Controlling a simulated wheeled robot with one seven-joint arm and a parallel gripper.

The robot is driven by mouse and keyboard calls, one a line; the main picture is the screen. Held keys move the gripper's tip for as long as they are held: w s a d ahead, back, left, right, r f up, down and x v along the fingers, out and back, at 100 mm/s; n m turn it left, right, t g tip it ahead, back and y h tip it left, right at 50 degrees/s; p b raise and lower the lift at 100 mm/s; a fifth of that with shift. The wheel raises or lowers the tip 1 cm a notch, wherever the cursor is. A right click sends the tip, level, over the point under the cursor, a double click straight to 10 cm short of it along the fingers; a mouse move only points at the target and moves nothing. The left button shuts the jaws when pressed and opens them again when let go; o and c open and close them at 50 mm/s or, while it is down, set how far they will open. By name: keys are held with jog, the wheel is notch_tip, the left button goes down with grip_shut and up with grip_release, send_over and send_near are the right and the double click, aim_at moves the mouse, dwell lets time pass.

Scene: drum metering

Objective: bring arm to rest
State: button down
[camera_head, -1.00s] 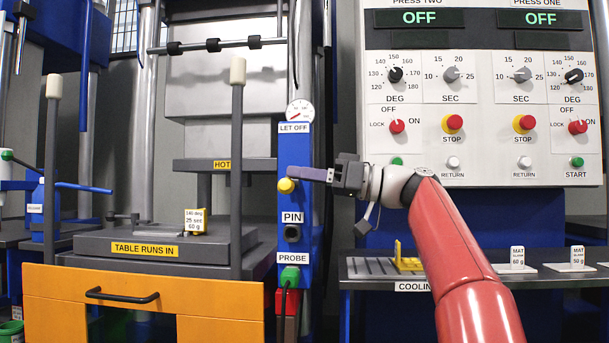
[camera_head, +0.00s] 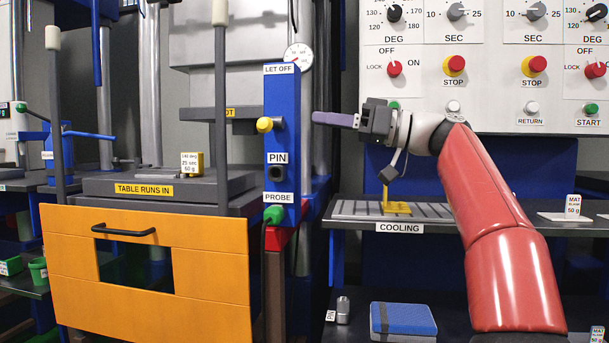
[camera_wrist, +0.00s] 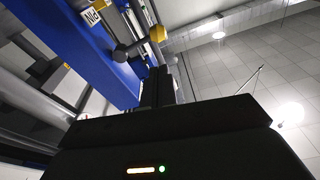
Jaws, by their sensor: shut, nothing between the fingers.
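My red arm (camera_head: 505,240) reaches up from the lower right to my gripper (camera_head: 318,118) in the head view. The gripper is shut and empty, its purple-grey fingers pointing left. Its tips are apart from the blue post (camera_head: 281,150) and to the right of the yellow LET OFF knob (camera_head: 265,125). In the wrist view the dark fingers (camera_wrist: 160,85) point up beside the blue post (camera_wrist: 95,45), and the yellow knob (camera_wrist: 157,33) shows just beyond them.
The control panel (camera_head: 480,85) stands behind my arm. Below the gripper is the cooling shelf (camera_head: 350,210) with a yellow stand (camera_head: 397,208). The orange drawer front (camera_head: 210,285) is at the left. A blue pad (camera_head: 403,319) lies low in front.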

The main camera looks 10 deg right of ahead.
jog(key=s+a+f+m+t+h, duration=0.15)
jog(key=a+f+m+h, duration=0.25)
jog(key=f, duration=0.5)
jog(key=s+a+f+m+g+h, duration=0.1)
jog(key=s+a+f+m+h, duration=0.3)
jog(key=f, duration=0.4)
jog(key=s+d+f+m+h, duration=0.2)
jog(key=s+d+f+h, duration=0.2)
jog(key=s+f, duration=0.5)
jog(key=s+d+f+m+g+h, duration=0.1)
jog(key=s+d+f+h, duration=0.4)
jog(key=f, duration=0.6)
jog(key=s+d+f+m+h, duration=0.2)
jog(key=s+d+f, duration=0.1)
jog(key=s+f, duration=0.65)
notch_tip(320, 180, up, 12)
jog(key=p, duration=1.2)
jog(key=shift+w+p, duration=0.4)
